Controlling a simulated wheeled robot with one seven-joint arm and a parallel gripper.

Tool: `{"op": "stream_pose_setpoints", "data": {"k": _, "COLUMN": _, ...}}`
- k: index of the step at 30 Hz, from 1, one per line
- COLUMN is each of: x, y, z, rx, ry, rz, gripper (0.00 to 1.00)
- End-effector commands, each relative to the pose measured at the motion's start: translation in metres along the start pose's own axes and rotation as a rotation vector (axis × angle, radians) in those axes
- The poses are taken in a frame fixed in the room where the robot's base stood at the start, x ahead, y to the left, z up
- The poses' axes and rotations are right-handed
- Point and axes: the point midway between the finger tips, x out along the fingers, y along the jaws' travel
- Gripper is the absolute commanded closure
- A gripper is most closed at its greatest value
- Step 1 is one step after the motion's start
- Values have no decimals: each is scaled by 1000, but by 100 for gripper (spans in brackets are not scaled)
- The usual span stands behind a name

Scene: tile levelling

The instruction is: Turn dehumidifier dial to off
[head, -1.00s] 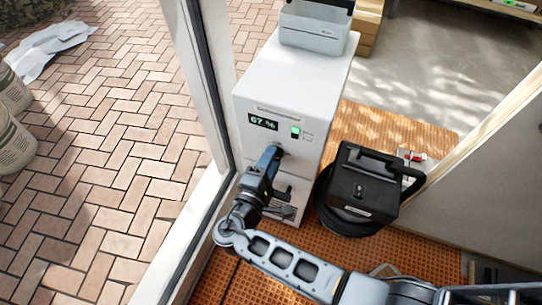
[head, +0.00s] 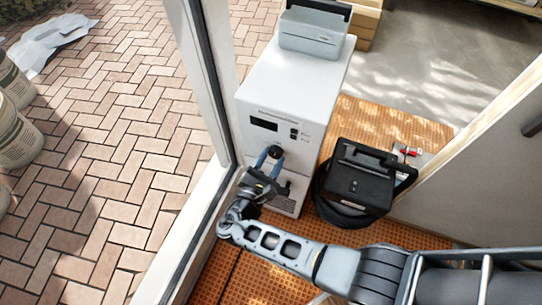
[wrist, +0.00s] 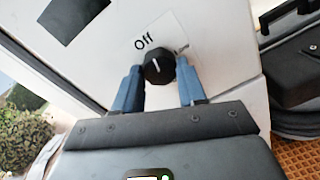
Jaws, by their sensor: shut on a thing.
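The white dehumidifier (head: 285,90) stands upright by the glazed door frame. Its display (head: 264,124) is dark, and the same dark panel shows in the wrist view (wrist: 75,16). The black dial (wrist: 158,70) is on its front face, with its white pointer line turned up and slightly left toward the printed "Off" label (wrist: 143,41). My gripper (head: 268,160) is shut on the dial, with one blue finger on each side of it in the wrist view (wrist: 160,82). A second label right of the dial is partly covered and unreadable.
A black case with a handle and coiled hose (head: 358,185) stands close right of the dehumidifier. The door frame (head: 205,80) is close on the left. Orange matting (head: 268,285) covers the floor.

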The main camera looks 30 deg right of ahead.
Motion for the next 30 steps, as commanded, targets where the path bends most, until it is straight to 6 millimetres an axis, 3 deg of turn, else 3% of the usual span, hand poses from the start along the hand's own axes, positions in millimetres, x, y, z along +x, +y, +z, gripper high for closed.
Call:
{"op": "stream_pose_setpoints", "data": {"k": 12, "x": -1, "y": -1, "z": -1, "rx": -198, "ry": -6, "rz": 5, "gripper": 90}}
{"op": "stream_pose_setpoints", "data": {"k": 29, "x": -1, "y": -1, "z": -2, "rx": -228, "ry": -7, "rz": 5, "gripper": 90}}
{"op": "stream_pose_setpoints", "data": {"k": 30, "x": -1, "y": -1, "z": -2, "rx": -228, "ry": -7, "rz": 5, "gripper": 57}}
